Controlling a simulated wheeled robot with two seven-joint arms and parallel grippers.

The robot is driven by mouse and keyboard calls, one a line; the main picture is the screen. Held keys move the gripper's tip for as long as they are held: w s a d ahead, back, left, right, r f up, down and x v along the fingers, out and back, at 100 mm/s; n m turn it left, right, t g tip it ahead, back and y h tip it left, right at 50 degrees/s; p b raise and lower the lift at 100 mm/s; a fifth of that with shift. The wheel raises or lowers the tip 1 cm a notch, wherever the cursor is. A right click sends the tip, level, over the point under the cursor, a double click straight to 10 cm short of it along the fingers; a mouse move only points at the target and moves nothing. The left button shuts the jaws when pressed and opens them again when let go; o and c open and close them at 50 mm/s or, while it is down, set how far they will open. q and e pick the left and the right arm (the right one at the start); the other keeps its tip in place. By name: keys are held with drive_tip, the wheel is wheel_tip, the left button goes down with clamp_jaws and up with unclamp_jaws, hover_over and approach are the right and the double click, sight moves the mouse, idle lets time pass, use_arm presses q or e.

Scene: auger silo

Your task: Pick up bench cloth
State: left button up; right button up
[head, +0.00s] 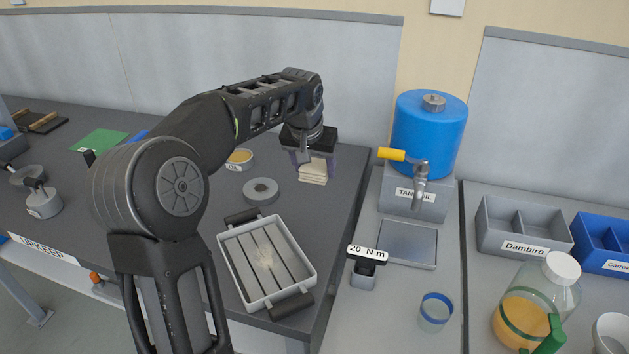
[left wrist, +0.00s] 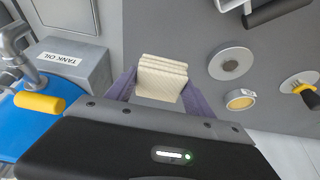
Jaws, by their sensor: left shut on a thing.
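The bench cloth (head: 313,169) is a folded cream stack near the right edge of the dark bench top, beside the grey stand of the blue tank. In the left wrist view the cloth (left wrist: 161,79) sits between the two purple-grey fingers. My left gripper (head: 316,160) reaches down over it from above and is shut on it; in the left wrist view the gripper (left wrist: 160,90) has one finger on each side of the cloth. Whether the cloth is clear of the bench top I cannot tell. My right gripper is not in view.
A grey tray (head: 306,253) with black handles stands at the bench's front edge. A grey disc (head: 261,191) and a yellow-topped tin (head: 239,158) lie left of the cloth. To the right are the blue tank (head: 428,130) with a yellow-handled tap and a lidded jug (head: 531,310).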

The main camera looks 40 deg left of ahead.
use_arm(q)
drive_tip(key=shift+r, duration=0.25)
idle(0.3)
